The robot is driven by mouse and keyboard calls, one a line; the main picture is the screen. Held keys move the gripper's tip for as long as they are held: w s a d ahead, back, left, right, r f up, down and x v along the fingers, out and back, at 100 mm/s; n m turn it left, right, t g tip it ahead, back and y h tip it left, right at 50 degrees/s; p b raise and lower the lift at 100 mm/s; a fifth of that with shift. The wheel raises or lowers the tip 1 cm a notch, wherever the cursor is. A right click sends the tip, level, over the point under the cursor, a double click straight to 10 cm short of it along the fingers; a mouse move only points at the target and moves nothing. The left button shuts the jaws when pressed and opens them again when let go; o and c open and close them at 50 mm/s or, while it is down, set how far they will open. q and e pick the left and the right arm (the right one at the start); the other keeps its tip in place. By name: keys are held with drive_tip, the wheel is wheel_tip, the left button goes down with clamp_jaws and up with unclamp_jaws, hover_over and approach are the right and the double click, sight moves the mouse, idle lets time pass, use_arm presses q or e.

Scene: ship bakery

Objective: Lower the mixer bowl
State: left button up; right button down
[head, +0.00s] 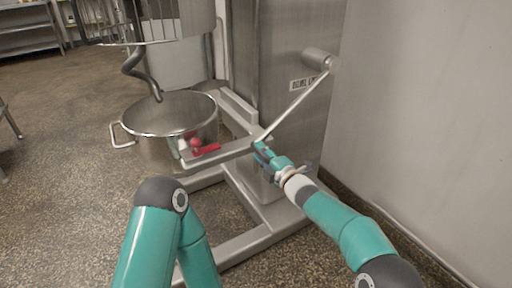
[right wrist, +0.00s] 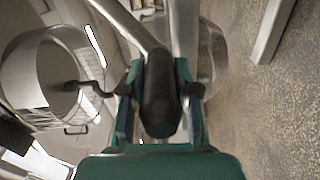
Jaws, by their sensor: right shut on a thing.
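The steel mixer bowl (head: 165,145) sits in the mixer's cradle arm (head: 225,150), with a wire handle on its left side. The dough hook (head: 138,65) hangs above it, its tip near the bowl's opening. The lift lever (head: 297,105) slopes down and left from a hub (head: 320,60) on the mixer column. My right gripper (head: 262,148) is shut on the lever's lower end. In the right wrist view, the dark lever grip (right wrist: 160,95) lies between its fingers, and the bowl (right wrist: 35,75) shows at left. My left gripper is out of view.
The mixer column (head: 285,45) carries a small label (head: 305,84) beside the lever. A plain wall (head: 430,110) stands close on the right. The mixer's base frame (head: 255,235) lies low on the speckled floor. Open floor (head: 60,130) is on the left.

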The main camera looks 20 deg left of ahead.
drive_tip(key=shift+w+d+f, duration=0.3)
drive_tip(key=shift+d+f, duration=0.1)
drive_tip(key=shift+f, duration=0.25)
drive_tip(key=c, duration=0.8)
unclamp_jaws()
drive_tip(key=shift+r, duration=0.1)
drive_tip(key=shift+r, duration=0.15)
drive_tip(key=shift+d, duration=0.1)
drive_tip(key=v, duration=1.1)
drive_tip(key=shift+s+d, duration=0.3)
